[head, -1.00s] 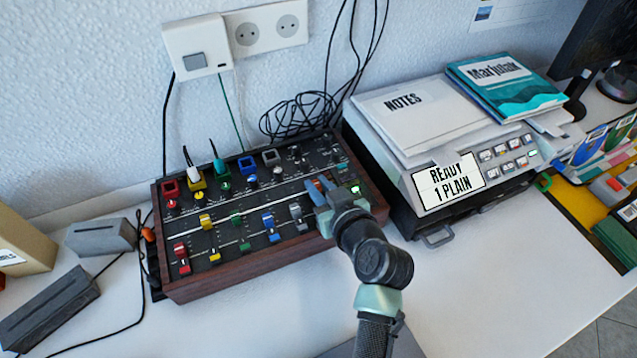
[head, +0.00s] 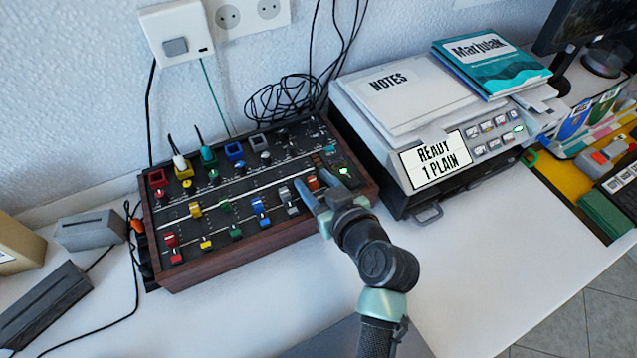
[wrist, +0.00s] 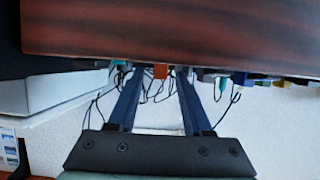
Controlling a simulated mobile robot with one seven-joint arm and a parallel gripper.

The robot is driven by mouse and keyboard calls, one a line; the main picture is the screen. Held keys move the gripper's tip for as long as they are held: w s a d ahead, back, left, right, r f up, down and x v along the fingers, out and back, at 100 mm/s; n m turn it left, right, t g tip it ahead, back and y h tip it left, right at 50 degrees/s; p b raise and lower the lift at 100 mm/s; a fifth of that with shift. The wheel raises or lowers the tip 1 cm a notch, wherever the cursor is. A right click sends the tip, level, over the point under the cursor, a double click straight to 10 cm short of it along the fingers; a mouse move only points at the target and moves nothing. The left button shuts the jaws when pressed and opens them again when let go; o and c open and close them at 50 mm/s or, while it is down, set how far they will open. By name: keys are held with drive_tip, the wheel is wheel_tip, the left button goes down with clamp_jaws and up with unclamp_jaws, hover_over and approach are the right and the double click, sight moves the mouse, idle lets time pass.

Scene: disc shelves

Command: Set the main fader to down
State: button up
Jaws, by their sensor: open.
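The main fader, which I take to be the orange cap (head: 313,184), is at the right of the fader row on the wood-sided mixer (head: 225,259). My gripper (head: 319,184) is open, with one blue finger left of the orange cap and the other right of it. In the wrist view the orange cap (wrist: 160,71) shows between the fingertips of my gripper (wrist: 159,71), with space on both sides. The mixer's wooden side (wrist: 160,28) fills the top of that view. The slot around the cap is largely hidden.
Red, yellow, green, blue and grey (head: 287,196) faders lie to the left. A lit green button (head: 345,170) is close to the right finger. A printer (head: 420,150) stands right of the mixer.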

drive_tip(key=v, duration=1.3)
drive_tip(key=shift+p, duration=0.3)
drive_tip(key=shift+w+d, duration=0.1)
drive_tip(key=w+a+r+m+t+h, duration=0.1)
drive_tip(key=w+r+t+h, duration=0.2)
drive_tip(key=r, duration=1)
drive_tip(key=w+a+r+t, duration=0.1)
drive_tip(key=w+r+t, duration=0.35)
drive_tip(key=r, duration=0.85)
drive_tip(key=s+a+r+m+t+h, duration=0.1)
drive_tip(key=s+a+r+t, duration=0.15)
drive_tip(key=r, duration=0.55)
drive_tip(key=s+a+r+m+t, duration=0.1)
drive_tip(key=s+r+t, duration=0.25)
drive_tip(key=r, duration=0.45)
drive_tip(key=s+a+r+m+t+h, duration=0.15)
drive_tip(key=s+r, duration=0.25)
drive_tip(key=r, duration=0.4)
wheel_tip(320, 180, up, 15)
drive_tip(key=p, duration=1.6)
drive_tip(key=shift+w+r, duration=0.2)
drive_tip(key=shift+w, duration=0.3)
drive_tip(key=shift+s+d+f+y, duration=0.1)
drive_tip(key=shift+y, duration=0.15)
